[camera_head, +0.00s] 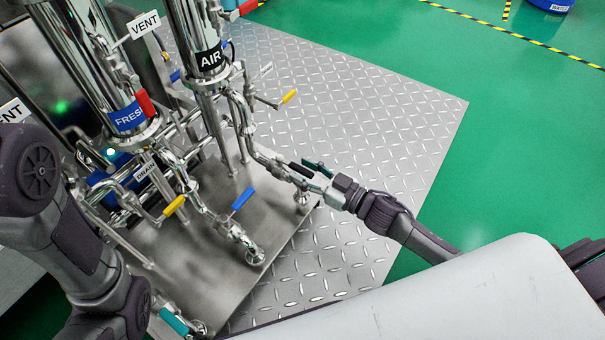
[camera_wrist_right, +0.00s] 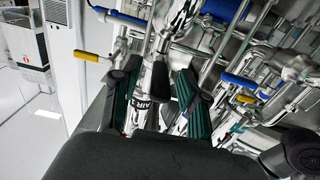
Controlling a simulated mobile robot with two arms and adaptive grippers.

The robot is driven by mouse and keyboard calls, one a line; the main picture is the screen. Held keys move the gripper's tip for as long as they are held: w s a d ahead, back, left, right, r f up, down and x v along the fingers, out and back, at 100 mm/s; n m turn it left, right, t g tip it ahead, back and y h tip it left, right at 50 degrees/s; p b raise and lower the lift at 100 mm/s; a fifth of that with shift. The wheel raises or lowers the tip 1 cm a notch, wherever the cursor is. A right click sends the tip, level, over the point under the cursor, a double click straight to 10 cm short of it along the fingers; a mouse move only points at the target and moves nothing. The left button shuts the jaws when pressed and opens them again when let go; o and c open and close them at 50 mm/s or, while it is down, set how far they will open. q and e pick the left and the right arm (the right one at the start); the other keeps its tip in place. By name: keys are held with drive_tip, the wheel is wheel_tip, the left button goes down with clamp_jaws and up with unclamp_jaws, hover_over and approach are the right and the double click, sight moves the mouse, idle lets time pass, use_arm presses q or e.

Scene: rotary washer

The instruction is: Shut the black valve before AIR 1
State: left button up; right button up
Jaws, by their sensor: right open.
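My right gripper (camera_head: 313,178) is at the pipe end on the right side of the metal skid, with its jaws around the black valve handle (camera_head: 300,170). In the right wrist view, the open gripper (camera_wrist_right: 158,82) has its teal-padded fingers on either side of the black handle (camera_wrist_right: 160,80). Contact between the pads and the handle cannot be made out. The AIR 1 label (camera_wrist_right: 140,104) shows on the pipe beside the handle, partly covered by a finger. My left arm comes in at the left of the head view; its gripper is out of frame.
Yellow (camera_head: 290,96) and blue (camera_head: 243,198) valve handles stand near the pipes. The AIR column (camera_head: 210,60) rises behind, with the FRESH column (camera_head: 127,117) to its left. The diamond-plate floor (camera_head: 390,110) right of the skid is clear.

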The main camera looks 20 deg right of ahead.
drive_tip(key=shift+w+a, duration=0.25)
clamp_jaws()
drive_tip(key=shift+r, duration=0.1)
idle(0.3)
